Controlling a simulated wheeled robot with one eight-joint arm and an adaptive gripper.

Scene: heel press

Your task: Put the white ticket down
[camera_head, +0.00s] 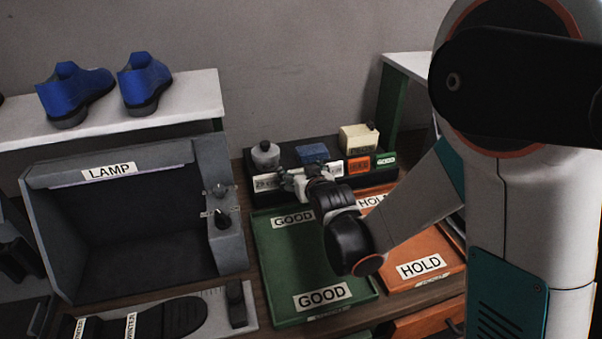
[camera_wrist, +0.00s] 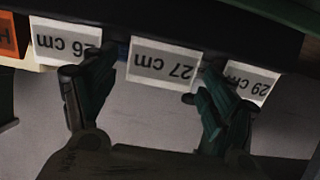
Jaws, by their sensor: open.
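White tickets marked in cm sit along the front of a dark rack (camera_head: 258,197). In the wrist view, upside down, a 27 cm ticket (camera_wrist: 164,66) lies between the fingers of my gripper (camera_wrist: 157,72). A 26 cm ticket (camera_wrist: 66,42) and a 29 cm ticket (camera_wrist: 250,84) flank it; a finger partly covers the 29 cm one. My gripper (camera_head: 301,184) is open at the rack front, with space between each finger and the 27 cm ticket. In the head view my gripper hides the middle of the row.
A green GOOD tray (camera_head: 274,265) and an orange HOLD tray (camera_head: 440,279) lie in front of the rack. An orange ticket (camera_head: 359,165) and a green ticket (camera_head: 385,160) are at the rack's right. A LAMP box (camera_head: 110,170) stands left. Blue shoes (camera_head: 75,92) sit on a shelf.

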